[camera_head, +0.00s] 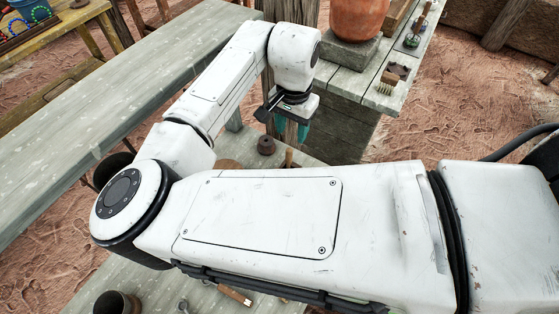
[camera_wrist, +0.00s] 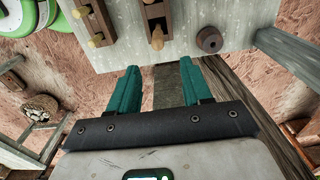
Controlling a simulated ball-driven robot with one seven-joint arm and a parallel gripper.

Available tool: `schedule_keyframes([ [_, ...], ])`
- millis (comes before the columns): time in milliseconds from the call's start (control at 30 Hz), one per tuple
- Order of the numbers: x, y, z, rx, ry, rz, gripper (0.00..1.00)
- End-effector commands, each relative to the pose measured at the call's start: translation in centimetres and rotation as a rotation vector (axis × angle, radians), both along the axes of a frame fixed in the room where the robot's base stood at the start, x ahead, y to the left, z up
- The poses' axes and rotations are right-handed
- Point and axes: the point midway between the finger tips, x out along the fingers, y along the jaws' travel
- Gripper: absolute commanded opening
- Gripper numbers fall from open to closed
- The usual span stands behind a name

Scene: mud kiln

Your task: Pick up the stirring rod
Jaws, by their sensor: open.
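I cannot single out a stirring rod with certainty. A slim, wooden-handled tool (camera_head: 420,22) with a green lower part lies on the right-hand bench in the head view, too small to identify. My gripper (camera_head: 291,127) hangs over the gap beside the grey work surface. In the wrist view, my gripper's (camera_wrist: 159,66) teal fingers are apart with nothing between them. Beyond the fingertips, a dark wooden tool (camera_wrist: 157,24) and a wooden piece with light pegs (camera_wrist: 92,20) lie on the grey surface. My arm hides much of that surface in the head view.
A dark round knob-like object (camera_head: 266,145) stands on the grey surface and also shows in the wrist view (camera_wrist: 209,39). A long plank table (camera_head: 120,95) runs along the left.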

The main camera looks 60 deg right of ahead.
Motion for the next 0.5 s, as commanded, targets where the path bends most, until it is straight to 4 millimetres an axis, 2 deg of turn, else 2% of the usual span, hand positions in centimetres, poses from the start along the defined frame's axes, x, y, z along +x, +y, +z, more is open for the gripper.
schedule_keyframes([
  [333, 0.0, 0.3, -4.5, 0.010, 0.004, 0.003, 0.49],
  [500, 0.0, 0.4, -5.6, 0.009, 0.002, 0.001, 0.49],
])
